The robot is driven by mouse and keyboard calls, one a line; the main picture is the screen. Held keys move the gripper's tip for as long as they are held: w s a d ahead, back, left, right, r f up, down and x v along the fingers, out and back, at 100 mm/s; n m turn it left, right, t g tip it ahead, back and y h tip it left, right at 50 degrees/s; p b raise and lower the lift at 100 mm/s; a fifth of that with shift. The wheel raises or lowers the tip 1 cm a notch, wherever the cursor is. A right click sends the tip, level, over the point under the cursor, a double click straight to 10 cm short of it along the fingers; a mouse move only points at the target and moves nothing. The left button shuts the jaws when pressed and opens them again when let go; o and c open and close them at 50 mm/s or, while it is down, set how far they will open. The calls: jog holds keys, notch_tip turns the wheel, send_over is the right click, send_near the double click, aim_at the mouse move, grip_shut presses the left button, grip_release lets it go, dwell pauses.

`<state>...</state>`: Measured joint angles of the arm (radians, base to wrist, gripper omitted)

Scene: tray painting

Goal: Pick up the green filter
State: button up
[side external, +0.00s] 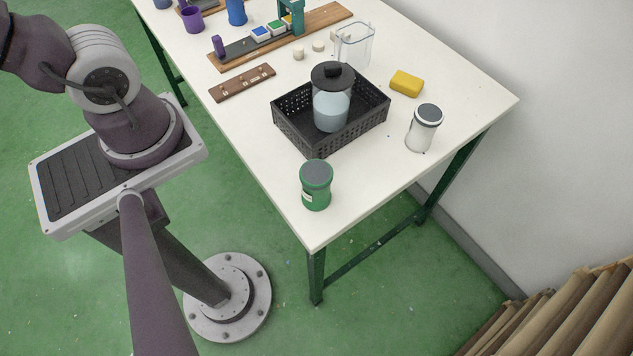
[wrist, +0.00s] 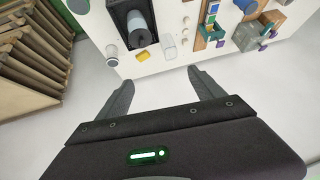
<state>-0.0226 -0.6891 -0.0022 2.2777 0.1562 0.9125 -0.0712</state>
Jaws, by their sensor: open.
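The green filter (side external: 316,186) is a green canister with a dark grey lid and a small pale label. It stands upright on the white table near its front corner in the side external view. A green round shape at the top left edge of the wrist view (wrist: 78,6) looks like the same filter, partly cut off. My gripper (wrist: 161,78) is open and empty in the wrist view, its two fingers spread wide. The filter lies well outside the fingers, up and to the left. My gripper does not show in the side external view.
A black basket (side external: 358,126) holding a lidded clear jug (side external: 331,108) stands behind the filter. A white canister (side external: 423,129) and a yellow sponge (side external: 406,84) are to its right. A brown strip (side external: 242,82) lies behind left. The table around the filter is clear.

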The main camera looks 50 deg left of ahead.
jog(key=w+a+r+m+t+y, duration=0.3)
jog(key=w+r+t, duration=0.5)
jog(key=w, duration=0.7)
notch_tip(320, 180, up, 3)
jog(key=w+d+m+h, duration=0.1)
jog(key=w+m+h, duration=0.2)
jog(key=h, duration=0.1)
jog(key=m+g+h, duration=1.2)
jog(key=g+h, duration=0.1)
jog(key=g, duration=0.3)
send_over(309, 163)
jog(key=a, duration=0.4)
notch_tip(309, 163, down, 13)
jog(key=shift+t, duration=0.3)
jog(key=f, duration=2.7)
jog(key=shift+w+f, duration=0.2)
jog(key=shift+f, duration=0.15)
jog(key=x, duration=0.6)
jog(key=shift+s+d+f, duration=0.15)
jog(key=shift+s+f, duration=0.1)
jog(key=shift+f, duration=0.05)
jog(key=shift+d+f, duration=0.2)
jog(key=shift+d, duration=0.2)
jog(key=c, duration=1.6)
